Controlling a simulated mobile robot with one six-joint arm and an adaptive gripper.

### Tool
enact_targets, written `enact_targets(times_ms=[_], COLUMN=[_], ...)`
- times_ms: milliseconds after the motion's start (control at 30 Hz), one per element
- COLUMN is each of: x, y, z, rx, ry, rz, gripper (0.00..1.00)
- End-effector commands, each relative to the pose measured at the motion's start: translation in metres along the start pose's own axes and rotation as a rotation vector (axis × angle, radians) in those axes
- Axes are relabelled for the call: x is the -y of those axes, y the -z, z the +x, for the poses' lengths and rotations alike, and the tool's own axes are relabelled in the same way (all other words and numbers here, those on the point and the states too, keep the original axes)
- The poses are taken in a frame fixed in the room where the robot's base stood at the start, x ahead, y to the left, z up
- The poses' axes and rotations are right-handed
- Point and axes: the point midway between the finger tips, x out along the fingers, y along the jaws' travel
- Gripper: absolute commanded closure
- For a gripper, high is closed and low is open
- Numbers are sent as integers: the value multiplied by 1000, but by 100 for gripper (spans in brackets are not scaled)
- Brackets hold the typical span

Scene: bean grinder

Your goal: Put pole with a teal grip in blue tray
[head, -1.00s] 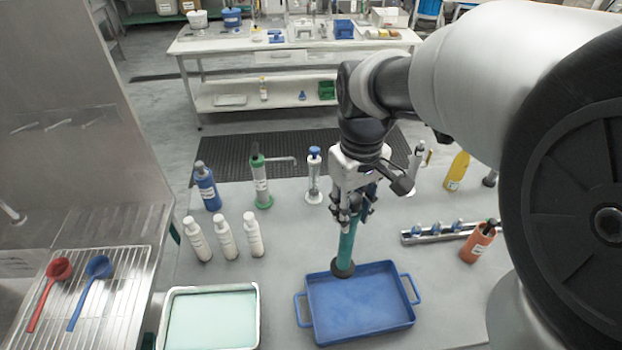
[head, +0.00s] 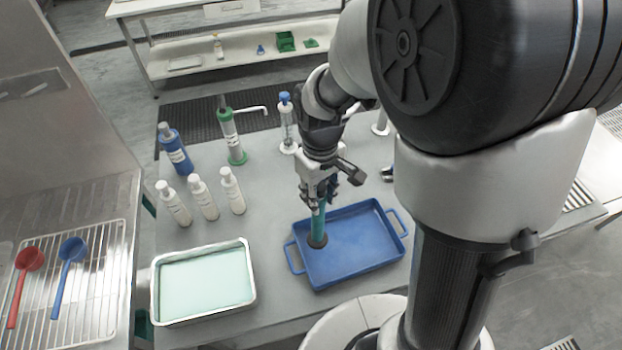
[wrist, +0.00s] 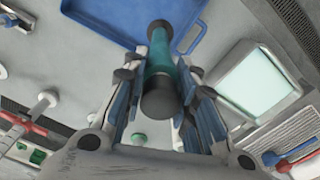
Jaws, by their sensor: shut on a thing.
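The pole with a teal grip (head: 319,222) is upright in my gripper (head: 319,197), with a dark round foot at its lower end. In the head view that foot overlaps the left part of the blue tray (head: 360,262); I cannot tell whether it touches the tray floor. In the wrist view the pole (wrist: 160,75) lies between the two fingers of my gripper (wrist: 161,85), its dark end cap toward the camera. The blue tray (wrist: 110,22) shows behind it. The rest of the tray is empty.
A metal tray of pale green liquid (head: 154,290) stands left of the blue tray. Several white bottles (head: 203,198), a blue bottle (head: 174,150) and a green-based dispenser (head: 232,138) stand behind. Red (head: 29,258) and blue (head: 72,248) scoops lie on a rack at left.

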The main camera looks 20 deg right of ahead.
Motion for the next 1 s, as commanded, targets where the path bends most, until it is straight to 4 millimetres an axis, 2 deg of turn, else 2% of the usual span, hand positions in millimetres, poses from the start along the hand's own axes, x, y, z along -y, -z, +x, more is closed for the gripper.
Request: enact_targets(times_ms=[167,367,767,800,1000], x=[0,0,0,0,0], y=[0,-1,0,0,0], z=[14,44,49,49,48], rx=[1,2,-1,-1,0], ry=[0,1,-1,0,0], rz=[0,0,0,0,0], gripper=[100,100,100,73,59])
